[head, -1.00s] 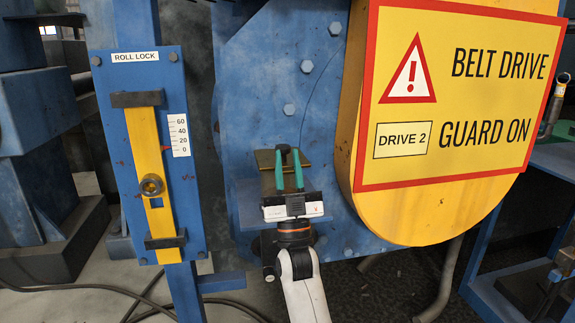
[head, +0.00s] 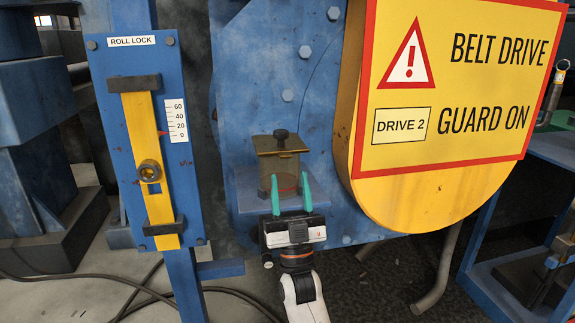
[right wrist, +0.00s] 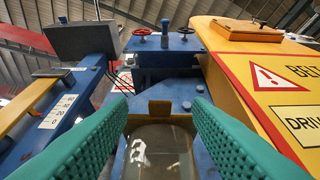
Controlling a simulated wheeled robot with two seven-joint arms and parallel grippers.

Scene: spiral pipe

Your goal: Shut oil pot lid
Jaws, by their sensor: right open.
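The oil pot (head: 280,178) is a brownish, see-through pot on a blue shelf in front of the blue panel. Its flat brass lid (head: 268,145) lies level across the top, with a dark knob above it. I see no gap under the lid. My right gripper (head: 290,185) is open and empty, with green fingers pointing up in front of the pot, below lid height. In the right wrist view, the fingers (right wrist: 162,120) stand apart on both sides, with the clear pot wall (right wrist: 160,155) between and beyond them. My left gripper is not in view.
The yellow belt guard (head: 400,200) bulges out close on the right. The roll lock plate (head: 185,190) with its yellow bar stands on the left. The blue shelf (head: 245,195) juts out under the pot. Cables lie on the floor.

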